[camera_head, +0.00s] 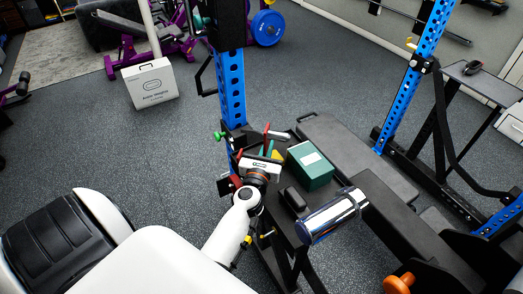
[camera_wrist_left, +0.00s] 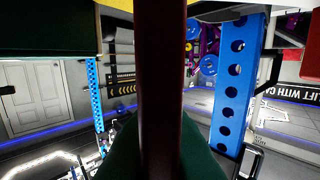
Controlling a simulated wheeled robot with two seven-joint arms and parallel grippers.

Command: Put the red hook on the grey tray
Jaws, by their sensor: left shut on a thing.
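My left gripper (camera_head: 263,159) is over the dark table, just left of a green box (camera_head: 311,166). It is shut on the red hook (camera_head: 267,138), whose upper part shows as a thin red strip. In the left wrist view the hook is a dark red bar (camera_wrist_left: 158,80) running upright through the middle, close to the camera. Its curved end cannot be made out. I cannot tell for sure which surface is the grey tray; a flat grey shelf (camera_head: 490,86) with a small black object stands at the far right. My right gripper is not in view.
Blue rack posts (camera_head: 233,92) rise behind. A dark bench pad (camera_head: 345,146) lies to the right. A white box (camera_head: 150,83) stands on open floor.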

